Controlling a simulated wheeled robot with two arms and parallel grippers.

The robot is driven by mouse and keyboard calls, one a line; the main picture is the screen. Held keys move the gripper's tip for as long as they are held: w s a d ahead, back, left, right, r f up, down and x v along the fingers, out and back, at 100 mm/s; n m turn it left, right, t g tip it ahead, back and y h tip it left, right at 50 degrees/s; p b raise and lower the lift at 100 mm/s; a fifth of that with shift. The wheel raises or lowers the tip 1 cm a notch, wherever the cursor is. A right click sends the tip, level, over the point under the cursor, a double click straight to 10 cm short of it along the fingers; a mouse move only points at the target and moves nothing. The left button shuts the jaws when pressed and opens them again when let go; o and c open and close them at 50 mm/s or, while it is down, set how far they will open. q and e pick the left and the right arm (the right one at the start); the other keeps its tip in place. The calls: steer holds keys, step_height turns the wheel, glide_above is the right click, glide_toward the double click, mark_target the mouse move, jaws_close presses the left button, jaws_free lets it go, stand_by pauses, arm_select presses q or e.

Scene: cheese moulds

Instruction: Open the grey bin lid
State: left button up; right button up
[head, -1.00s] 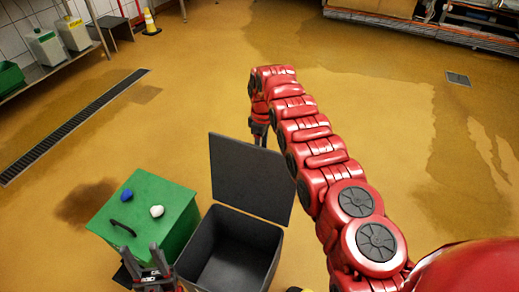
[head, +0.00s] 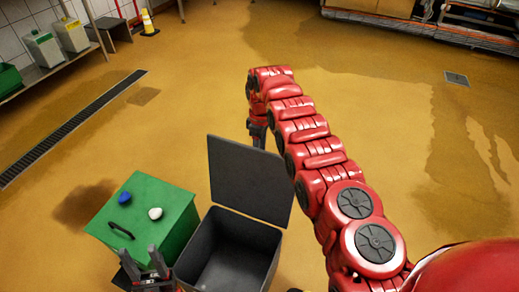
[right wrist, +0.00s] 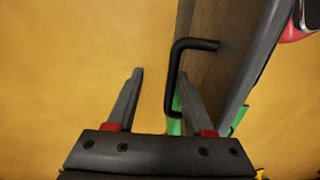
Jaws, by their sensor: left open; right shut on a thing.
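The grey bin (head: 268,243) is at the lower middle of the head view. Its dark grey lid (head: 248,182) is raised steeply at the bin's far edge, and the dark inside shows. My right gripper is at the lid's far side, mostly hidden by the lid in the head view. In the right wrist view my right gripper (right wrist: 161,80) has the lid's black bar handle (right wrist: 173,75) between its fingers, close to the right finger. The lid's side (right wrist: 208,55) shows beside it. My left gripper (head: 141,258) is open and empty, low in front of the green bin.
A green bin (head: 180,215) with a black handle stands left of the grey bin. A blue lump (head: 125,197) and a white lump (head: 155,213) lie on its top. The floor beyond the bins is clear, with a long drain grate (head: 75,125) at left.

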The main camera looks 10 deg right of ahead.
step_height(320, 180, up, 7)
steer(key=p, duration=0.1)
steer(key=shift+w+d, duration=0.15)
steer(key=shift+d, duration=0.05)
